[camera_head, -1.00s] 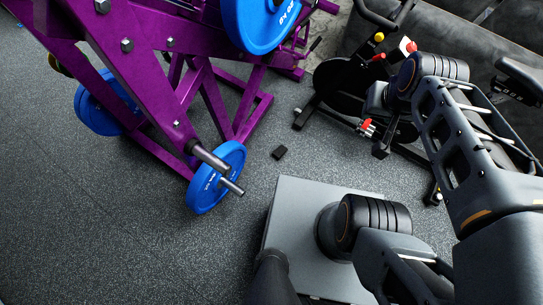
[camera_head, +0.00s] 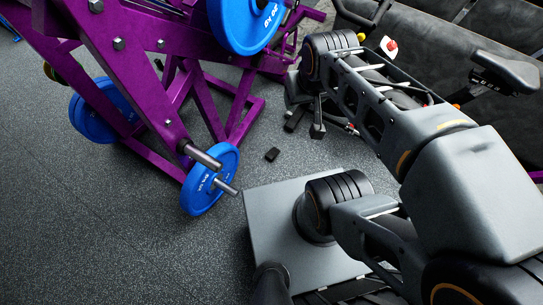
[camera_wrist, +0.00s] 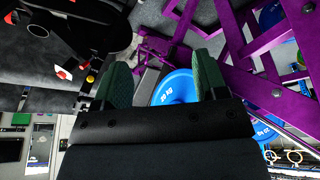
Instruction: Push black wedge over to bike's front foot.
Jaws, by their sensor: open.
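The black wedge (camera_head: 272,155) is a small dark block on the grey speckled floor, in the middle of the head view. The bike's front foot (camera_head: 293,121) is a black bar on the floor, a little up and right of the wedge. My gripper (camera_wrist: 164,66) shows two green fingers spread apart in the wrist view, with nothing held between them. In the head view my arm hides most of it; a dark end shows right beside the front foot, apart from the wedge. I cannot make out the wedge in the wrist view.
A purple weight machine (camera_head: 150,75) with blue plates (camera_head: 210,180) stands left of the wedge. The exercise bike (camera_head: 500,68) is at upper right, partly behind my arm, against dark grey padding (camera_head: 440,35). Floor around the wedge and at lower left is clear.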

